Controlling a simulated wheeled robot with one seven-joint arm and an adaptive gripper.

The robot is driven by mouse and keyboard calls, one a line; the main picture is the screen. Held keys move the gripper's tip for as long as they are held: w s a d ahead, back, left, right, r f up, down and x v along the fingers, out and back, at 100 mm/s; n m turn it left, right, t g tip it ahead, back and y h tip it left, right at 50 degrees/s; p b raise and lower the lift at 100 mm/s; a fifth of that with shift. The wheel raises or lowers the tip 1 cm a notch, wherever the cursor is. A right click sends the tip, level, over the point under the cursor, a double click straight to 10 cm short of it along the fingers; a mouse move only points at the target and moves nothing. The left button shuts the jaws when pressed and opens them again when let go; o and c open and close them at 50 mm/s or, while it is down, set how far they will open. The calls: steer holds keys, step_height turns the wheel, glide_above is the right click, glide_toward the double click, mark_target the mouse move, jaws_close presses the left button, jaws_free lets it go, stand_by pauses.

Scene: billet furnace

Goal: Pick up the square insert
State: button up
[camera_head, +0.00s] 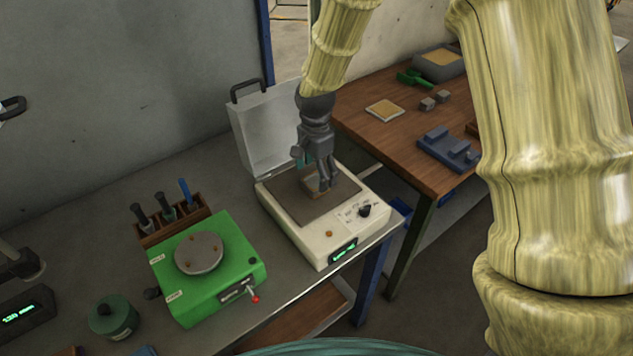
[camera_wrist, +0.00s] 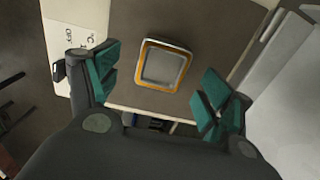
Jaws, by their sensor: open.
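The square insert (camera_wrist: 163,66) shows in the wrist view as a grey square frame with an orange-brown edge. It lies on the brown plate of the white lidded device (camera_head: 287,215). In the head view the insert (camera_head: 313,188) is partly hidden behind my gripper. My gripper (camera_head: 318,180) is over the plate, pointing down. In the wrist view its two teal-padded fingers (camera_wrist: 162,93) are spread wide, with the insert between and slightly beyond them, not touching either pad. I cannot tell the exact height above the plate.
The device's raised lid (camera_head: 270,130) stands behind the plate. A green device with a round disc (camera_head: 199,252) is to the left, beside a wooden tool rack (camera_head: 172,222). A wooden table (camera_head: 375,135) with a blue fixture (camera_head: 447,150) is to the right.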

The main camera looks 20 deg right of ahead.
mark_target(315, 180)
steer(key=f, duration=0.1)
steer(key=f+p, duration=0.1)
steer(key=f, duration=0.1)
steer(key=shift+w, duration=0.35)
steer(key=shift+s+f, duration=0.25)
steer(key=shift+f, duration=0.15)
steer(key=shift+w+f, duration=0.1)
steer(key=shift+w, duration=0.05)
steer(key=c, duration=1.5)
jaws_close()
